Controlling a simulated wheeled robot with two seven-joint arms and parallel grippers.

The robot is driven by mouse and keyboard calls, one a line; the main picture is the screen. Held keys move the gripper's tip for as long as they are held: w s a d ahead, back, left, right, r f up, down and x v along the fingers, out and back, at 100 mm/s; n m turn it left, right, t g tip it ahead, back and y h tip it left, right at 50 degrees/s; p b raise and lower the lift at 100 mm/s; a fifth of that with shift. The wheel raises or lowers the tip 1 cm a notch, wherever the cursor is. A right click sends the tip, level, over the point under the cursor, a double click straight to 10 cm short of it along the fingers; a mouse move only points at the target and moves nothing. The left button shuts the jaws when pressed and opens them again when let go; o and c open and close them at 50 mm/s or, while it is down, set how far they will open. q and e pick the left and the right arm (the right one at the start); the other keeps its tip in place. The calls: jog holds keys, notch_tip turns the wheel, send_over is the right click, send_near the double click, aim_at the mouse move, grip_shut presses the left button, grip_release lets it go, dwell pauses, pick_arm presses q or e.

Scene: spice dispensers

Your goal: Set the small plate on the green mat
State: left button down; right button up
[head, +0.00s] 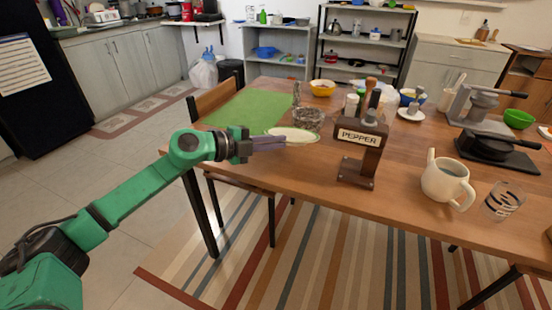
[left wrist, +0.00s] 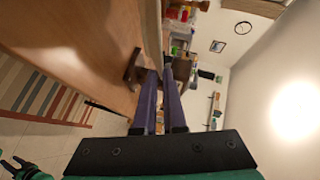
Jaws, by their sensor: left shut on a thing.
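The small plate (head: 300,135) is a pale cream disc, seen nearly edge-on at the near left part of the table. My left gripper (head: 270,143) comes in from the left and is shut on the plate's near left edge. The green mat (head: 245,108) lies flat on the table's left end, just behind and left of the plate. The plate shows beside the mat's near right corner; I cannot tell whether it touches the table. In the left wrist view, the purple-grey fingers (left wrist: 159,95) are close together.
A wire basket (head: 308,119) stands right behind the plate. The brown PEPPER dispenser (head: 362,150) stands to the right. Most of the mat is bare.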

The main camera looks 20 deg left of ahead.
pick_arm(q)
notch_tip(320, 180, up, 11)
jog(key=p, duration=0.2)
jog(key=shift+f, duration=0.15)
pick_arm(e)
jog(key=s, duration=0.1)
jog(key=s+r, duration=0.1)
jog(key=s, duration=0.1)
jog(key=shift+s+d+r, duration=0.25)
jog(key=shift+s+d, duration=0.1)
jog(key=shift+d, duration=0.05)
pick_arm(q)
jog(key=shift+f, duration=0.1)
